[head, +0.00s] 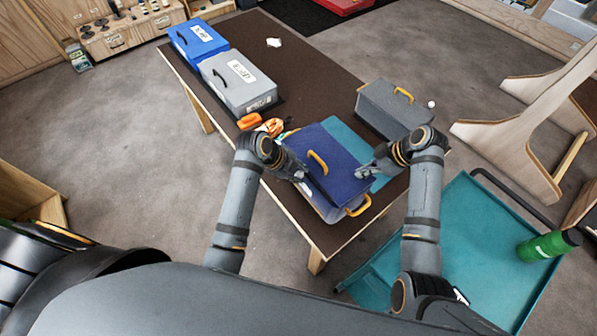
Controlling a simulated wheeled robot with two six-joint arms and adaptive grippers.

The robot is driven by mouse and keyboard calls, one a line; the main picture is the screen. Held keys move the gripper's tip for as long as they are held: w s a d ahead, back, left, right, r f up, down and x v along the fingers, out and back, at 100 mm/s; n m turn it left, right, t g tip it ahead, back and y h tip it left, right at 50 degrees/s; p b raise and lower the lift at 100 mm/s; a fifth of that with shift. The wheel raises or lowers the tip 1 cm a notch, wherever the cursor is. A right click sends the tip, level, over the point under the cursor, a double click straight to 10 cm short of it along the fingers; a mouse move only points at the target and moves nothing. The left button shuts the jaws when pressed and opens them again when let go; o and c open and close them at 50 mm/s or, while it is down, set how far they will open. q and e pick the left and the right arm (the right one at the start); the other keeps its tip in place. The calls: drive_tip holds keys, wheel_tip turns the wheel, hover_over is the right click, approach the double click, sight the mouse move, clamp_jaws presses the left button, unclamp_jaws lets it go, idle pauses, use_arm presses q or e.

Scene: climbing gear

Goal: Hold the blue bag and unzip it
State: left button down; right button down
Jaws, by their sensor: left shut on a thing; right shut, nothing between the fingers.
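The blue bag (337,176) lies on the dark brown table near its front end. It has a yellow handle (318,162) on top and another yellow loop (358,206) at its front right. My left gripper (301,176) is at the bag's left side, shut on its edge. My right gripper (362,172) is shut and empty at the bag's right side. I cannot tell whether it touches the bag. The zip is too small to make out.
A grey bag (392,108) stands behind on the right, above a teal mat (352,138). Blue (199,41) and grey (238,78) cases stand at the table's far left. Orange gear (262,124) lies left of the bag. A teal cart (480,250) with a green bottle (545,245) is at right.

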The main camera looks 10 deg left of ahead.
use_arm(q)
drive_tip(key=shift+r+p, duration=0.35)
drive_tip(key=shift+r, duration=0.45)
use_arm(e)
drive_tip(key=shift+r, duration=0.7)
use_arm(q)
drive_tip(key=shift+f, duration=0.1)
use_arm(e)
drive_tip(key=shift+f, duration=0.1)
use_arm(q)
drive_tip(key=c, duration=1.1)
unclamp_jaws()
drive_tip(key=v, duration=1.2)
drive_tip(key=shift+s+a, duration=0.1)
drive_tip(key=shift+s, duration=0.05)
